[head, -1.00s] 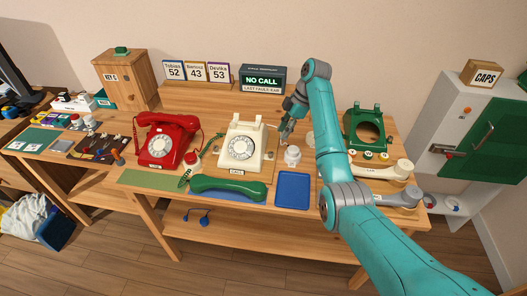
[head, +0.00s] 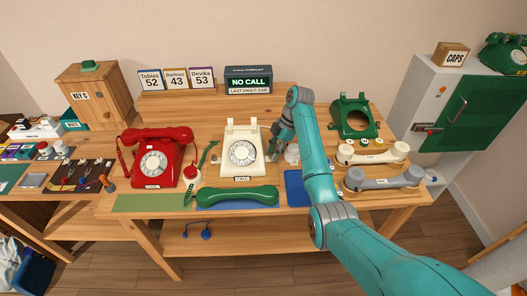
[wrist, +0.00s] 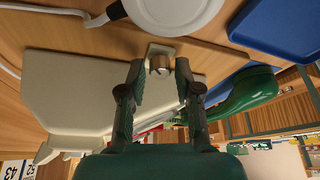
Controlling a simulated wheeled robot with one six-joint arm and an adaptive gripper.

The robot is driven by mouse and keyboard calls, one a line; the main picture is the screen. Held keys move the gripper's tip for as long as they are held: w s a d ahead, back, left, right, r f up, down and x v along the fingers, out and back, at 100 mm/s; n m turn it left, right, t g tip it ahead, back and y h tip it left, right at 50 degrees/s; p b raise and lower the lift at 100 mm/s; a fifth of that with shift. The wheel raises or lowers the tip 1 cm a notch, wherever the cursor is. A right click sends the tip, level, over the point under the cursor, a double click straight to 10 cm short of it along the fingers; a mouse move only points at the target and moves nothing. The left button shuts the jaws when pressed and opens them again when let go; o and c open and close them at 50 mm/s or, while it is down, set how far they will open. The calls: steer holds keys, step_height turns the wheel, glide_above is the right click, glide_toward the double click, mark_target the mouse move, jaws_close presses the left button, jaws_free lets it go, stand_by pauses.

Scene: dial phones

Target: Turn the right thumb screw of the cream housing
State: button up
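The cream housing (head: 241,158) is a cream dial phone without a handset, in the middle of the table. In the wrist view its pale side (wrist: 85,92) fills the left. The right thumb screw (wrist: 159,63) is a small metal knob on a light square plate at the housing's side. My gripper (wrist: 160,68) is open, with one finger on each side of the screw and gaps visible. In the head view my gripper (head: 274,154) is low beside the housing's right side. The screw cannot be made out there.
A white round container (head: 292,153) stands close to the right of my gripper. A green handset (head: 237,196) lies in front of the housing, beside a blue tray (head: 297,190). A red phone (head: 157,160) stands left, a green housing (head: 353,118) right.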

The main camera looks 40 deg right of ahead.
steer(key=shift+a+f, duration=0.1)
steer(key=shift+f, duration=0.1)
jaws_close()
steer(key=shift+m, duration=0.3)
steer(key=m+t, duration=0.1)
steer(key=m, duration=0.2)
steer(key=shift+s+m+t, duration=0.1)
steer(key=shift+m+t, duration=0.2)
steer(key=m+h, duration=0.1)
steer(key=m, duration=0.1)
steer(key=m+t+h, duration=0.1)
steer(key=m, duration=0.2)
steer(key=shift+a, duration=0.1)
stand_by(0.4)
